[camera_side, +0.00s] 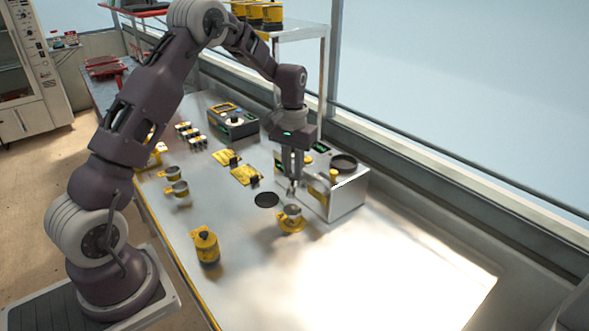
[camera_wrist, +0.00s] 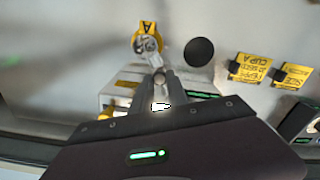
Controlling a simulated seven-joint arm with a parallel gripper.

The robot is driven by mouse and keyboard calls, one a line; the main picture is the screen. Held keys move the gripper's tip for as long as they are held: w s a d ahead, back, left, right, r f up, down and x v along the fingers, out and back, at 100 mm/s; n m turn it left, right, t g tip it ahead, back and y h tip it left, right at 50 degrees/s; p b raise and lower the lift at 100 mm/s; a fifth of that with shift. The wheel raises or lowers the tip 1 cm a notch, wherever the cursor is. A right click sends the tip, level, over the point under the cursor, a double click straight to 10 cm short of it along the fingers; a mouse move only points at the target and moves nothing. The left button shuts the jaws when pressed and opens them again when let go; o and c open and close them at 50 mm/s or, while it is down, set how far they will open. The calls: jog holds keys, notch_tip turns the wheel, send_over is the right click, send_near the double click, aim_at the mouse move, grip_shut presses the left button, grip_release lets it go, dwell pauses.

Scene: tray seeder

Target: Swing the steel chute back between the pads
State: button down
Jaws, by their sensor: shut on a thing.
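My gripper (camera_side: 291,190) points down at the front of the grey seeder box (camera_side: 348,197). In the wrist view its fingers (camera_wrist: 160,80) are closed on the small steel chute (camera_wrist: 153,58). The chute sticks out from the box side toward a yellow-based cup (camera_side: 290,217), which also shows in the wrist view (camera_wrist: 147,36). Its outer end appears over or close to that cup; I cannot tell whether they touch. My fingers hide part of the chute. I cannot make out the pads clearly.
A black disc (camera_side: 267,200) lies on the bench left of the cup. Yellow label cards (camera_side: 246,175) lie behind it. The bright right bench area is clear.

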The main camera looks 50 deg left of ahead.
jog(key=shift+s+a+m, duration=0.15)
jog(key=shift+a+m, duration=0.3)
jog(key=shift+m, duration=0.75)
jog(key=shift+s+a+m, duration=0.1)
jog(key=shift+a+m, duration=0.35)
jog(key=shift+m, duration=0.75)
jog(key=shift+s+a+m, duration=0.15)
jog(key=shift+a+m, duration=0.3)
jog(key=shift+m, duration=0.75)
jog(key=c, duration=1.3)
grip_release()
notch_tip(320, 180, up, 7)
jog(key=shift+r, duration=0.2)
